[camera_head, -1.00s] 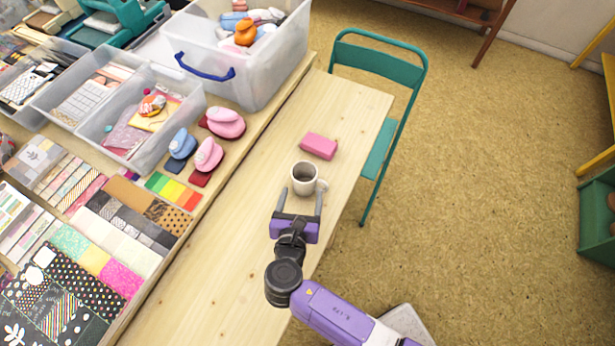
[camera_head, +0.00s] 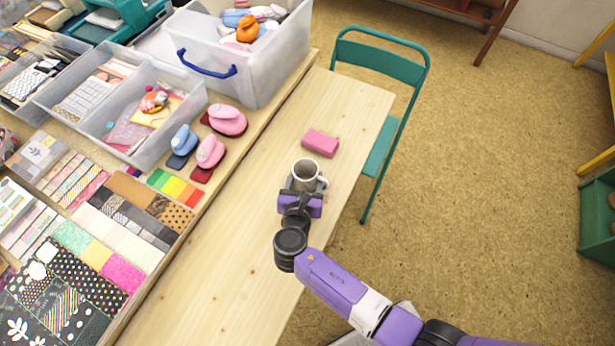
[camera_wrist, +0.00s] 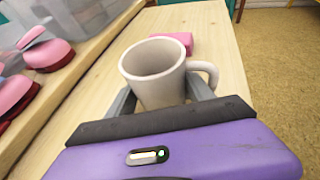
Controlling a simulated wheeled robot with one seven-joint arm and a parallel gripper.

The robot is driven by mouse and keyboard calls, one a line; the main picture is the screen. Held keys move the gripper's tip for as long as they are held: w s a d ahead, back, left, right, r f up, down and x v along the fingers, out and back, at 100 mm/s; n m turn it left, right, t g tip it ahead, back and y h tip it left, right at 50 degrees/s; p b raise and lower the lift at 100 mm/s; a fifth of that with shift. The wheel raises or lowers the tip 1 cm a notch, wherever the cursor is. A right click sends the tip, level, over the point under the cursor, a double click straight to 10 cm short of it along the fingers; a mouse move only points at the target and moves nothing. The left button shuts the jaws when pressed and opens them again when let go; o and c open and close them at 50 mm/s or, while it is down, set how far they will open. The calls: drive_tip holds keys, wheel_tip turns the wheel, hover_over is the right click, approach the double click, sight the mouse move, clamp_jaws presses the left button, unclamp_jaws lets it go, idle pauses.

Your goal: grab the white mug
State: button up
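The white mug (camera_head: 306,173) stands upright on the wooden table, and it also shows in the wrist view (camera_wrist: 154,76). Its handle points right in the wrist view. My purple gripper (camera_head: 305,186) is at the near side of the mug. In the wrist view my gripper (camera_wrist: 160,98) has its grey fingers apart, one on each side of the mug's lower body. The right finger is by the handle. I cannot tell whether the fingers touch the mug. The fingertips are partly hidden behind the mug.
A pink block (camera_head: 320,143) lies just beyond the mug. Pink and blue punches (camera_head: 211,152) and a clear bin (camera_head: 262,75) stand to the left. A teal chair (camera_head: 383,70) is at the table's right edge. The near part of the table (camera_head: 220,270) is clear.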

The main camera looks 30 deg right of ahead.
drive_tip(key=c, duration=0.9)
drive_tip(key=shift+r, duration=0.15)
